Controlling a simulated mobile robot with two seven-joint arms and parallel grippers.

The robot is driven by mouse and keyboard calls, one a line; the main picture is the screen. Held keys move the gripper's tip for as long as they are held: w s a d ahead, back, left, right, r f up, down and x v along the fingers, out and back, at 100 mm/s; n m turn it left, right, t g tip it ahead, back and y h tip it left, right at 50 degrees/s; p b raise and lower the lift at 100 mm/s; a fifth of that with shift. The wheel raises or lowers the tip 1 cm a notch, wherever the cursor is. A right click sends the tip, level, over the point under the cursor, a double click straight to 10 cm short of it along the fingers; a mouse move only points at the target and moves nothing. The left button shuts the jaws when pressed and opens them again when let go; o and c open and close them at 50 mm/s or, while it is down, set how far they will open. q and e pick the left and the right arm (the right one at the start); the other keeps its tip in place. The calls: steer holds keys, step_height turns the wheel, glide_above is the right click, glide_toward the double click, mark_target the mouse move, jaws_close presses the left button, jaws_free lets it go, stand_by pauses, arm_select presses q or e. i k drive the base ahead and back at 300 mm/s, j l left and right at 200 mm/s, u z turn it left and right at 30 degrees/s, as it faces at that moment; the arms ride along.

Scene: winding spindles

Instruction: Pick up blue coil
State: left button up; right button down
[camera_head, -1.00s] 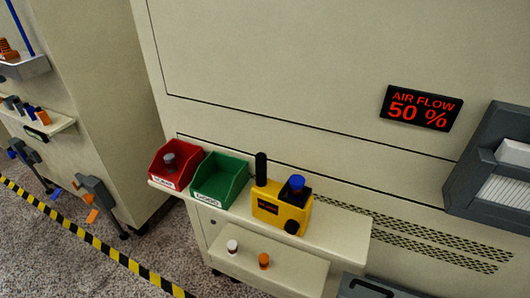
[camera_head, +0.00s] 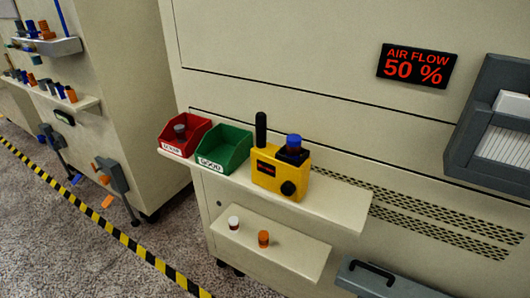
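A blue-topped coil (camera_head: 293,141) sits upright on the dark holder at the right end of a yellow device (camera_head: 267,178). The device stands on the upper cream shelf (camera_head: 335,203) of the machine. A black post rises from the device's left side and a black knob is on its front. Other small blue pieces (camera_head: 60,91) stand on a shelf of the machine at the far left, too small to tell apart. Neither of my grippers shows in the head view.
A red bin (camera_head: 169,145) holding a grey spool and an empty-looking green bin (camera_head: 210,165) stand left of the yellow device. The lower shelf (camera_head: 285,255) carries a white piece (camera_head: 233,223) and an orange piece (camera_head: 263,239). A grey drawer (camera_head: 385,283) with a black handle juts out at lower right.

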mark_target(293, 144)
steer(key=i+u, duration=0.15)
steer(key=i, duration=0.7)
